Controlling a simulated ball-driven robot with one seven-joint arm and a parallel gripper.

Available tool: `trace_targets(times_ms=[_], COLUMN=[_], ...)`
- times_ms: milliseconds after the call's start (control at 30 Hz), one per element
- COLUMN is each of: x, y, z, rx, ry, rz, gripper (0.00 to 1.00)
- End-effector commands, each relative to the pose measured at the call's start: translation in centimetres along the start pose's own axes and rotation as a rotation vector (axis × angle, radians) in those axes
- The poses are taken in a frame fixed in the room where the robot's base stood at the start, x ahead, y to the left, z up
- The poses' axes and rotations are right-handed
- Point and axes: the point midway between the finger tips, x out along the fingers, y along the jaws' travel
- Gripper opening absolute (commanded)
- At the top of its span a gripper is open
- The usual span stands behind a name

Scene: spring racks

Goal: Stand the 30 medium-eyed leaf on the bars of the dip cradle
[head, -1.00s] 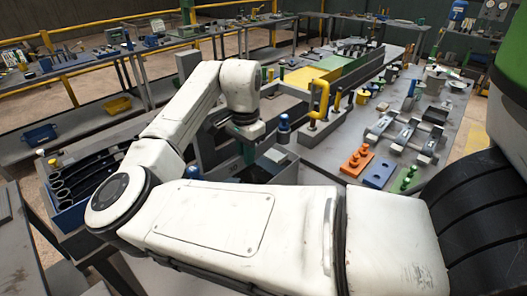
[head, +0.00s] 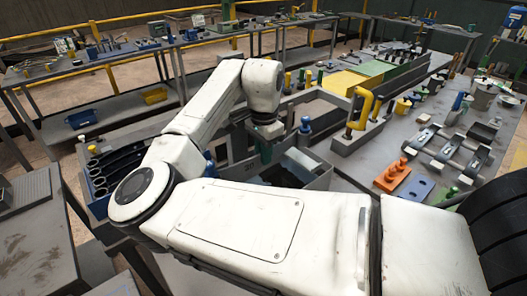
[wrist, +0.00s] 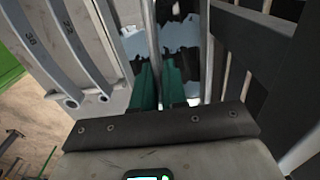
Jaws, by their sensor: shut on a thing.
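My gripper (wrist: 160,88) has two green fingers, shut on a thin grey leaf (wrist: 152,35) held edge-on to the wrist camera. Its number and eyes are not readable. In the head view, my gripper (head: 265,152) points down at a grey open-topped tank (head: 318,178), apparently the dip cradle; my arm hides part of it. In the wrist view, a patchy blue-grey surface (wrist: 182,50) shows behind the fingers, with upright bars (wrist: 206,50) beside it. I cannot tell whether the leaf touches the bars.
Numbered curved leaves (wrist: 58,40) with round eyes lie left of the fingers. A dark slatted frame (wrist: 250,50) stands close on the right. A blue crate of black leaves (head: 97,197) is at the left. A yellow handle (head: 362,105) rises right of the tank, near an orange block (head: 392,176).

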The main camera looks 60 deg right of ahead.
Motion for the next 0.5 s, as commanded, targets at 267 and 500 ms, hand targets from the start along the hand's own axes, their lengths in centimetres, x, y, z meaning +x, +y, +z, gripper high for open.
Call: trace_targets(times_ms=[267, 500], x=[1.4, 3.2], y=[0.0, 0.0], z=[0.0, 0.0], rx=[-0.001, -0.001], ry=[0.003, 0.003], rz=[-0.001, -0.001], gripper=[0.00, 0.00])
